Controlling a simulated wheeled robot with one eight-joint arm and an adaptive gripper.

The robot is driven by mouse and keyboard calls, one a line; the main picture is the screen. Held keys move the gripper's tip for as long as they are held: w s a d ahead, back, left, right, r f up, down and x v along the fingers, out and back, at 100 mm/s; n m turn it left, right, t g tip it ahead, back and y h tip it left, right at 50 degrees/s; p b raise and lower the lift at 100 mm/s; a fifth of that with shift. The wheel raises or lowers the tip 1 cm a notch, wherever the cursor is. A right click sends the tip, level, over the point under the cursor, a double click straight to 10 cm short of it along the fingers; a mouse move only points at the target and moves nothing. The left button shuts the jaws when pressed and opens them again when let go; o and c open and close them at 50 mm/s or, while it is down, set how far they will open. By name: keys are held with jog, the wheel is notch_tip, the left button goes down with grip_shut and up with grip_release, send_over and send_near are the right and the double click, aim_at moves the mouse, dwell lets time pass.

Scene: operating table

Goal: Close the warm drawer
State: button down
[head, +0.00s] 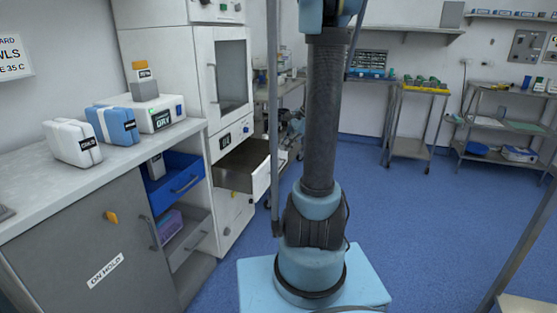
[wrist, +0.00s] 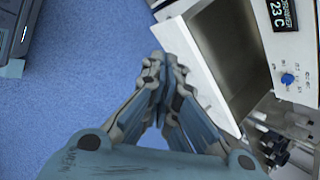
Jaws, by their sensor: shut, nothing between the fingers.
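The warm drawer (head: 238,178) is a grey-lined drawer with a white front, pulled out of the tall white cabinet (head: 205,70). In the wrist view its white front panel (wrist: 188,62) runs diagonally and its hollow interior (wrist: 228,45) is visible, so it stands open. My gripper (wrist: 162,62) is shut and empty, its fingertips by the outer side of the drawer front. I cannot tell whether they touch it. In the head view the gripper is not clearly visible, and my arm hides the area right of the drawer.
A panel with a 23 C display and blue knob (wrist: 288,78) is beside the drawer. A blue drawer (head: 172,182) is open under the left counter (head: 60,170). A cart (head: 408,145) stands behind. Blue floor (head: 400,220) is free to the right.

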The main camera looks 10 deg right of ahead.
jog(key=w+d+f+m+t+y, duration=0.1)
jog(key=w+d+f+m, duration=0.35)
jog(key=w, duration=0.25)
jog(key=w+d+f+m+t+y, duration=0.1)
jog(key=w+d+f+m+y, duration=0.1)
jog(key=w+d+f+m, duration=0.35)
jog(key=n, duration=0.1)
send_near(272, 162)
notch_tip(272, 162, down, 3)
jog(key=a, duration=0.2)
jog(key=shift+w+a, duration=0.5)
jog(key=shift+w, duration=0.2)
